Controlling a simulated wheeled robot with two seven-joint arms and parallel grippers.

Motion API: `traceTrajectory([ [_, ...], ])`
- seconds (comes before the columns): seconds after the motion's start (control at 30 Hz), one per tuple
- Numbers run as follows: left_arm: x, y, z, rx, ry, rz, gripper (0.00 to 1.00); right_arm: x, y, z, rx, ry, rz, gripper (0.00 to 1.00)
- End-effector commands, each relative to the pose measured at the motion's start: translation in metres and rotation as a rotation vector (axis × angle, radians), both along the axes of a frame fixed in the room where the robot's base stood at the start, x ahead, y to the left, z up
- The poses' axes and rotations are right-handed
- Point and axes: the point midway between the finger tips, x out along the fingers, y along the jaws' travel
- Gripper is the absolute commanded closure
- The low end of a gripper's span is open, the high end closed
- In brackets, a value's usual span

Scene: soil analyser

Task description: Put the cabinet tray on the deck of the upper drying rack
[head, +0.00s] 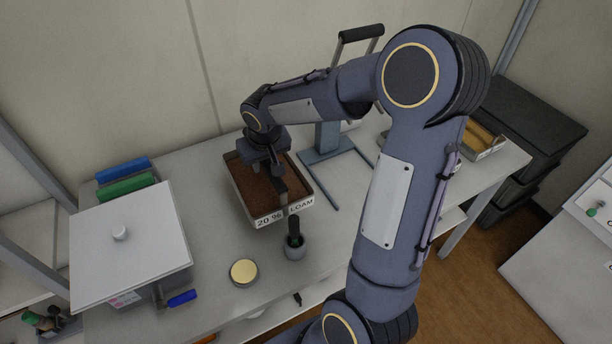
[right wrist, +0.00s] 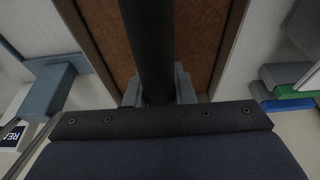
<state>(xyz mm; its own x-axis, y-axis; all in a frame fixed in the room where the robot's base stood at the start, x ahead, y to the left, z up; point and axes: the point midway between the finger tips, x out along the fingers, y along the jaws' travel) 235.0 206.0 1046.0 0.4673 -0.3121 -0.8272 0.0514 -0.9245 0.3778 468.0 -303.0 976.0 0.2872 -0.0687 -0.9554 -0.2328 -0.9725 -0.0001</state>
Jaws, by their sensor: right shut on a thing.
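The soil (right wrist: 205,35) shows on both sides of the bar in the right wrist view. I cannot tell whether the tray's underside touches the table. I cannot make out the upper drying rack for certain. My left gripper is not in view.
A blue-grey stand (head: 326,139) with a black-gripped lever (head: 361,33) is behind the tray. Another tray (head: 486,143) is at the far right.

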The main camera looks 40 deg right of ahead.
Motion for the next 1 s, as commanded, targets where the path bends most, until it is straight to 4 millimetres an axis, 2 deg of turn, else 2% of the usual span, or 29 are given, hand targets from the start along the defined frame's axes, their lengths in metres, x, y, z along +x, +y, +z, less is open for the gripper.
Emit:
traceTrajectory([
  [0.23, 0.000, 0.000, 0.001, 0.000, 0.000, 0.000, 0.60, 0.000, 0.000, -0.043, 0.001, 0.003, 0.001, 1.00],
  [0.47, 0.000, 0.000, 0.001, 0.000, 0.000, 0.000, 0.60, 0.000, 0.000, -0.065, 0.000, 0.001, 0.000, 1.00],
  [0.63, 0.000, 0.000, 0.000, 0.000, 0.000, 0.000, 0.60, 0.000, 0.000, -0.089, 0.000, 0.002, 0.000, 1.00],
  [0.77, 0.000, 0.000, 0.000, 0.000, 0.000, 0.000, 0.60, 0.000, 0.000, -0.096, 0.001, -0.001, 0.000, 1.00],
  [1.0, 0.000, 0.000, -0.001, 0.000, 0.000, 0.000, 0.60, 0.000, 0.000, -0.096, 0.000, -0.002, 0.000, 1.00],
])
